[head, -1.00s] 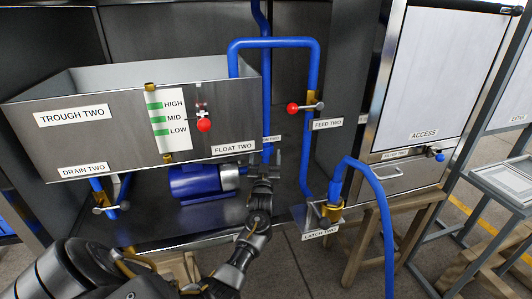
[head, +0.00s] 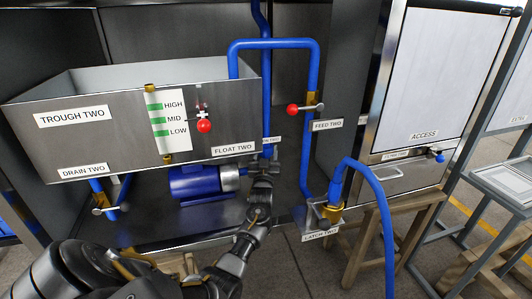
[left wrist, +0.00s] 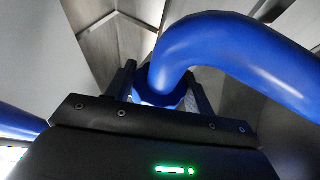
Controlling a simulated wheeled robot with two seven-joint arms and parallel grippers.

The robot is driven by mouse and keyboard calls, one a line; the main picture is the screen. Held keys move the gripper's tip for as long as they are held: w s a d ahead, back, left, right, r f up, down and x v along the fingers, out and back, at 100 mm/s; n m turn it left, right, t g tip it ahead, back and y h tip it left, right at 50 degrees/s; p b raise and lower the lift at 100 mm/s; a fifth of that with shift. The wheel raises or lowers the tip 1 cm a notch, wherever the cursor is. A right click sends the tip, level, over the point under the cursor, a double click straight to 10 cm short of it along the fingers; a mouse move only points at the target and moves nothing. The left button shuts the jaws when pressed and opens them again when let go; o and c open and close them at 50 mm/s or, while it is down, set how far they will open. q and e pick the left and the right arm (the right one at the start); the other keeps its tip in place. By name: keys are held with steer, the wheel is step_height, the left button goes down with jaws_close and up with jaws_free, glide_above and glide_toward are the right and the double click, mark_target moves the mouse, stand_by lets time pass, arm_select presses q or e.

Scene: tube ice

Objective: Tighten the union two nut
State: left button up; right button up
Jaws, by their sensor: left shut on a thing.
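My left gripper (head: 265,163) is at the foot of the upright blue pipe (head: 266,110), just right of the blue pump (head: 195,181). In the left wrist view its two dark fingers (left wrist: 163,92) are shut around a blue round collar below a bent blue pipe (left wrist: 235,48). This collar appears to be the union two nut (left wrist: 150,98); its lower part is hidden by the gripper. A small label (head: 271,140), partly hidden and ending in "TWO", sits just above the gripper. My right gripper is not in view.
Trough two (head: 120,135) stands at left with a red-knobbed float valve (head: 204,125). A feed valve (head: 300,108) is on the right pipe. A brass fitting at latch two (head: 329,211) carries a blue hose (head: 385,215). A metal tray lies below the pump.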

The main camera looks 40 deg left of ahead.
arm_select(q)
steer(key=shift+a+r+m+t+h, duration=0.15)
steer(key=shift+m+t+h, duration=0.25)
steer(key=shift+h, duration=0.3)
steer(key=shift+m+t+h+p, duration=0.4)
steer(key=shift+m+h, duration=0.1)
steer(key=shift+h, duration=0.2)
steer(key=shift+d+m+t+h, duration=0.2)
steer(key=shift+m+t+h, duration=0.25)
steer(key=shift+h, duration=0.65)
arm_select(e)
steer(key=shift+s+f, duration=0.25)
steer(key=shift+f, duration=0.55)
arm_select(q)
steer(key=o, duration=0.9)
steer(key=shift+o, duration=0.2)
steer(key=shift+y, duration=0.4)
